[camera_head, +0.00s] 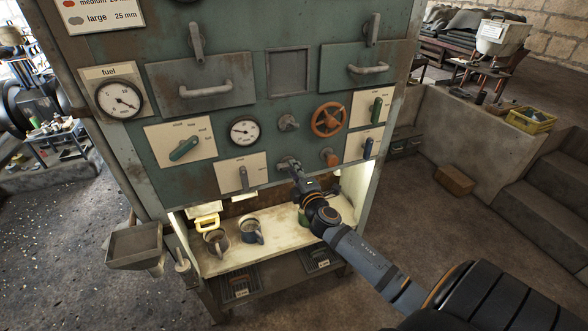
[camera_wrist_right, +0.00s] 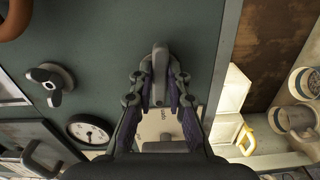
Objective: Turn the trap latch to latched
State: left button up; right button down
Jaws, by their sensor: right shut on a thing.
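A grey latch handle (camera_head: 284,162) sits low on the green panel, right of a card with a grey lever. My right gripper (camera_head: 297,172) is at it, with the arm coming in from the lower right. In the right wrist view, the gripper (camera_wrist_right: 160,88) has its two fingers on either side of the grey latch (camera_wrist_right: 159,58), shut on it. The latch's upper end sticks out past the fingertips. The card behind (camera_wrist_right: 180,122) is partly covered by the gripper, and its lettering is too small to read fully. My left gripper is not in view.
An orange handwheel (camera_head: 329,119), an orange knob (camera_head: 329,157) and a grey wing knob (camera_head: 289,122) are close by on the panel. Below, a lit shelf (camera_head: 228,262) holds mugs (camera_head: 251,231). A grey hopper tray (camera_head: 134,244) juts out at the left.

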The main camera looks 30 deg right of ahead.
jog(key=shift+n, duration=0.6)
jog(key=c, duration=1.3)
grip_release()
jog(key=v, duration=1.2)
jog(key=shift+a, duration=0.1)
